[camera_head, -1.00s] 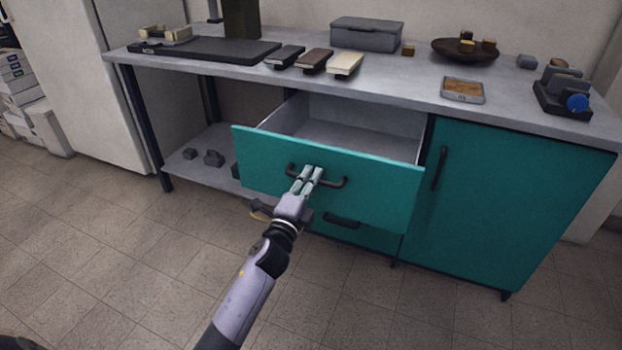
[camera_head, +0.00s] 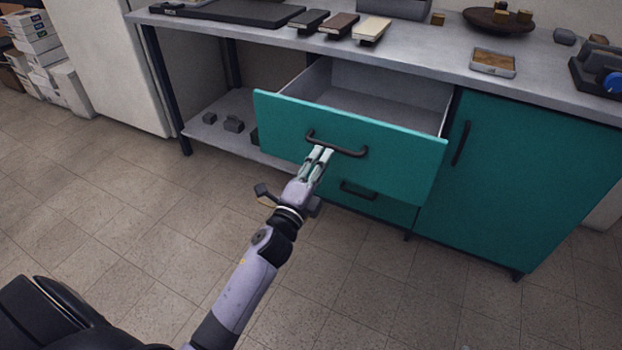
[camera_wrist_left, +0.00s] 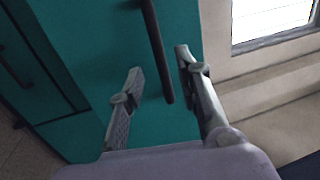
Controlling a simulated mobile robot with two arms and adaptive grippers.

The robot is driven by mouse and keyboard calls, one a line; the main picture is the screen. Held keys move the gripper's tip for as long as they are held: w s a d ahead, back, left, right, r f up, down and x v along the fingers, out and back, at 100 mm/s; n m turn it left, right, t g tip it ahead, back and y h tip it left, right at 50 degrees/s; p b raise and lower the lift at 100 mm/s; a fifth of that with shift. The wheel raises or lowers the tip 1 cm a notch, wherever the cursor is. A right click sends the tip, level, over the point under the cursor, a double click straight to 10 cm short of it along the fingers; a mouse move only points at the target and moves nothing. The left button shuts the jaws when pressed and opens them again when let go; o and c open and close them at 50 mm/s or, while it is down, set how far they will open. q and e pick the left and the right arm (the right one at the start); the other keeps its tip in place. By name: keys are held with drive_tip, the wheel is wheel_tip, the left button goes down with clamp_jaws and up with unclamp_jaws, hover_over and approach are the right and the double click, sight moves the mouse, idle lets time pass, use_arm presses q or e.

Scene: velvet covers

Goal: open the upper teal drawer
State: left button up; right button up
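The upper teal drawer (camera_head: 400,154) stands pulled out of the counter unit, its grey inside (camera_head: 385,96) visible and empty where I can see it. Its dark bar handle (camera_head: 345,150) is on the front panel. My left gripper (camera_head: 321,150) is in front of the panel, with its fingertips just at or below the bar. In the left wrist view the two fingers (camera_wrist_left: 158,62) are spread apart, and the handle (camera_wrist_left: 155,40) shows between them, apparently clear of both. My right gripper is not in view.
A lower teal drawer (camera_head: 362,205) with its own handle is shut below. A teal cupboard door (camera_head: 530,180) is shut at the right. Several items lie on the grey worktop (camera_head: 430,58). The tiled floor (camera_head: 150,230) in front is clear.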

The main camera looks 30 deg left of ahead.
use_arm(q)
drive_tip(key=s+f, duration=0.1)
drive_tip(key=s, duration=0.5)
drive_tip(key=shift+s, duration=0.1)
